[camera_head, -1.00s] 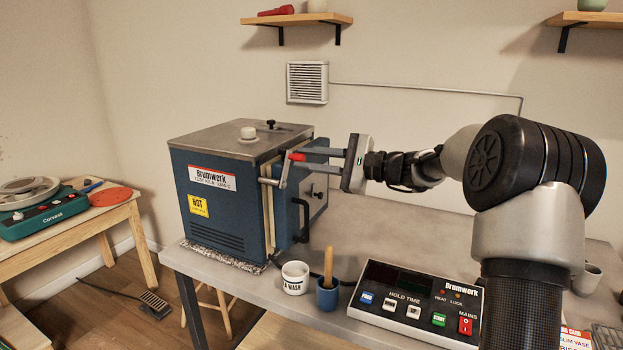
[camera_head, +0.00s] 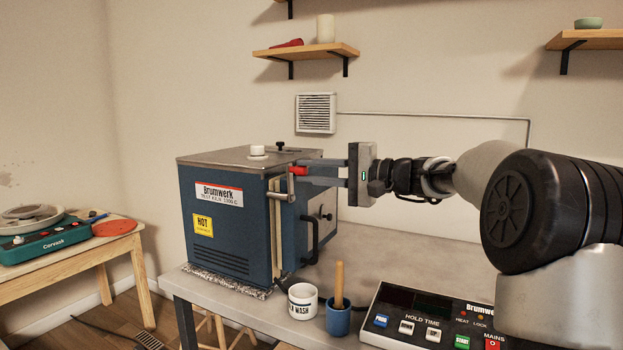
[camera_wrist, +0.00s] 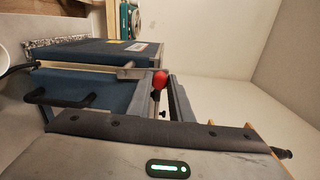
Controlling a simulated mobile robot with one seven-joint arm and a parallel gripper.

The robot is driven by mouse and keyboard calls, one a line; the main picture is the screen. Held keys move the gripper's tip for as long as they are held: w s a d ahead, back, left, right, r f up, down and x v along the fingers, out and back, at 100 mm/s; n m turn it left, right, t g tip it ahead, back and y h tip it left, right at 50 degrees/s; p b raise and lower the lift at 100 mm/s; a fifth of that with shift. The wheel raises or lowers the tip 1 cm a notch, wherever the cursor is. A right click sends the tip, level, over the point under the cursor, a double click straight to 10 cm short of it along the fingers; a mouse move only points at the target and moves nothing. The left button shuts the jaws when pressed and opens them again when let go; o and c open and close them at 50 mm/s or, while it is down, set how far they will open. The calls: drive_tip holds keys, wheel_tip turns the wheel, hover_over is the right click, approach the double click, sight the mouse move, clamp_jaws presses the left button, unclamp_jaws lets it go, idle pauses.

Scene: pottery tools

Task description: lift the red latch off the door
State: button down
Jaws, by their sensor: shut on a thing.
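The red latch (camera_head: 298,171) shows as a red grip on a metal lever at the upper front edge of the blue kiln (camera_head: 226,220). My gripper (camera_head: 300,172) reaches in from the right with its fingers shut on the red grip. In the wrist view the red grip (camera_wrist: 160,79) sits between my fingertips, with the metal lever (camera_wrist: 133,73) running left from it. The kiln door (camera_head: 318,225) stands against the kiln body, with a black handle (camera_head: 311,240) below my fingers. Whether the lever still touches its catch cannot be told.
A white cup (camera_head: 302,300), a blue pot with a wooden tool (camera_head: 338,318) and a control box (camera_head: 425,318) stand on the bench before the kiln. A wall shelf (camera_head: 306,52) hangs above.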

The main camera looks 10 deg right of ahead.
idle(0.3)
drive_tip(key=c, duration=1.6)
unclamp_jaws()
drive_tip(key=shift+s+d, duration=0.1)
drive_tip(key=p+v, duration=0.2)
drive_tip(key=v, duration=1.5)
drive_tip(key=shift+s+f, duration=0.1)
